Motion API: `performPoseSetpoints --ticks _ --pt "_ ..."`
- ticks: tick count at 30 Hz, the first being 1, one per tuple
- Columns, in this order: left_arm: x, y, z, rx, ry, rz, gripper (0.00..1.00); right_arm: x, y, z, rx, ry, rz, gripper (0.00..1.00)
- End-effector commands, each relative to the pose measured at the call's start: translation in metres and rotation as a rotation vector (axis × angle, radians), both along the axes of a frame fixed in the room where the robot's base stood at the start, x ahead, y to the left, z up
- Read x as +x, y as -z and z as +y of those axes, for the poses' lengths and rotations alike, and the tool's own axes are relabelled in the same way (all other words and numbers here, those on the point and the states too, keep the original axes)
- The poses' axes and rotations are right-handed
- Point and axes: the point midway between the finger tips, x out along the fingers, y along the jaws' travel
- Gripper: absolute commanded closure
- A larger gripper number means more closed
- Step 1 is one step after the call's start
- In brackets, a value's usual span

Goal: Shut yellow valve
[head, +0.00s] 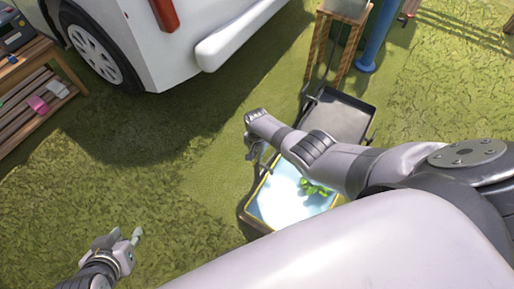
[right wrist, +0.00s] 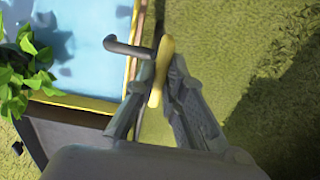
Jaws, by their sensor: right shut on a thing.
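The yellow valve handle (right wrist: 161,72) shows in the right wrist view, standing upright between the two fingers of my right gripper (right wrist: 158,95). The fingers are shut on it. A dark pipe end (right wrist: 128,47) sits just left of the handle, beside a water-filled tray. In the head view my right gripper (head: 252,145) is at the left edge of the tray, and the valve itself is hidden there. My left gripper (head: 132,237) hangs over the grass at the lower left, away from the valve. I cannot tell whether its fingers are open.
The tray (head: 249,221) holds water and a green plant (head: 316,188). A dark metal bin (head: 340,118) stands behind it. A white vehicle (head: 185,45) is at the top, and a wooden shelf (head: 35,95) is at the left. The grass between is clear.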

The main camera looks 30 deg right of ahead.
Motion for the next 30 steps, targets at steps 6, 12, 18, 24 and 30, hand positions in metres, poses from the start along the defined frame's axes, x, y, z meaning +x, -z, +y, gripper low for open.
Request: performPoseSetpoints --ticks 6,12,18,24,30 --pt "-0.002 0.0009 0.0007 0.003 -0.001 0.011 0.69 0.0022 -0.0013 -0.0018 -0.003 0.015 -0.005 1.0" --pt "-0.0021 0.0008 0.0006 0.003 -0.001 0.011 0.69 0.0024 -0.0014 -0.0021 -0.004 0.016 -0.006 1.0" --pt "-0.0019 0.0007 0.0006 0.002 0.0 0.01 0.69 0.0022 -0.0014 -0.002 -0.003 0.015 -0.005 0.81" --pt "-0.0018 0.0006 0.0004 0.002 0.0 0.009 0.69 0.0012 -0.0007 -0.0012 -0.002 0.014 -0.002 0.69" --pt "-0.0017 0.0005 0.0005 0.001 0.0 0.008 0.69 0.0006 -0.0004 -0.0008 -0.001 0.014 -0.002 0.69"
